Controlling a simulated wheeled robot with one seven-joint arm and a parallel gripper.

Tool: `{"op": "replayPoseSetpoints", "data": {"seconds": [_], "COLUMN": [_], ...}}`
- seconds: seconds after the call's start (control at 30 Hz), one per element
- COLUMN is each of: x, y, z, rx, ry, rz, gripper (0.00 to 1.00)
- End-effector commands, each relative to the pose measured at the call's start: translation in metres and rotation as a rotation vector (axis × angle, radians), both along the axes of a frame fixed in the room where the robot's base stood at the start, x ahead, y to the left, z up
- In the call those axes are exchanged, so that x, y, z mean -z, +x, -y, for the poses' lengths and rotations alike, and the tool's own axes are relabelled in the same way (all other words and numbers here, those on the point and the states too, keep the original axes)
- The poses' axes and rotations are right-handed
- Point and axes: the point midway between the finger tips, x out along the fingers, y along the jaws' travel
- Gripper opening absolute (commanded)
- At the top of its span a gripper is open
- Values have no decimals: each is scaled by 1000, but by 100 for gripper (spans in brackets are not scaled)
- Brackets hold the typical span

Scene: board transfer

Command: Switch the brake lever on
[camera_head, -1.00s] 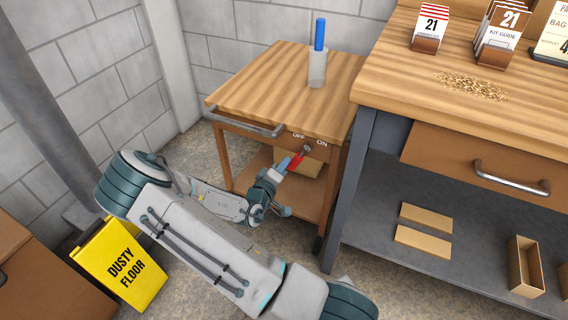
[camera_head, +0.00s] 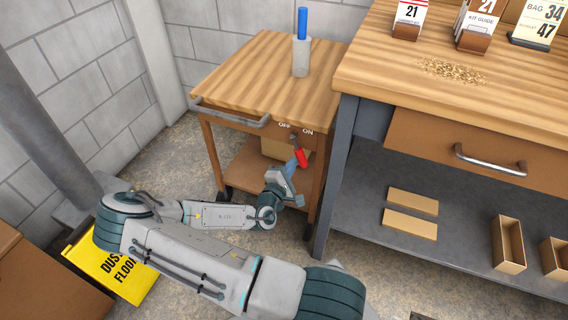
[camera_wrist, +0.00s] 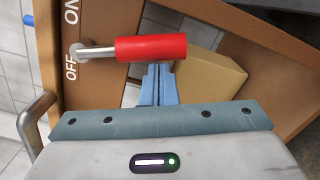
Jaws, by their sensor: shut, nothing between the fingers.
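The brake lever's red handle (camera_head: 301,158) hangs from a pivot on the front of the wooden cart (camera_head: 262,75), under the OFF and ON labels. It points down and leans a little to the right, the ON side. In the wrist view the red handle (camera_wrist: 150,47) lies across the picture, its metal pivot between the labels. My gripper (camera_wrist: 157,68) is shut and empty. Its blue fingertips are at the handle's OFF-side edge, touching or nearly touching it. In the head view my gripper (camera_head: 291,168) is just below and left of the handle.
A clear cylinder with a blue rod (camera_head: 301,45) stands on the cart. A grey bar handle (camera_head: 230,113) sticks out at its front left. A cardboard box (camera_wrist: 205,80) sits on its lower shelf. A workbench (camera_head: 450,85) stands close on the right; a yellow floor sign (camera_head: 115,262) is at left.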

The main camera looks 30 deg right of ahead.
Motion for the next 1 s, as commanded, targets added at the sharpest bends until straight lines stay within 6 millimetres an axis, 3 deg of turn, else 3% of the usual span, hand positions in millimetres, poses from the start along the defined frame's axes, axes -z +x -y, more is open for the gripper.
{"op": "replayPoseSetpoints", "data": {"seconds": [0.4, 1.0], "x": [-2, -2], "y": [-11, -12], "z": [8, 8], "rx": [-2, -1], "ry": [-97, -105], "rz": [-125, -136], "gripper": [0, 0]}}
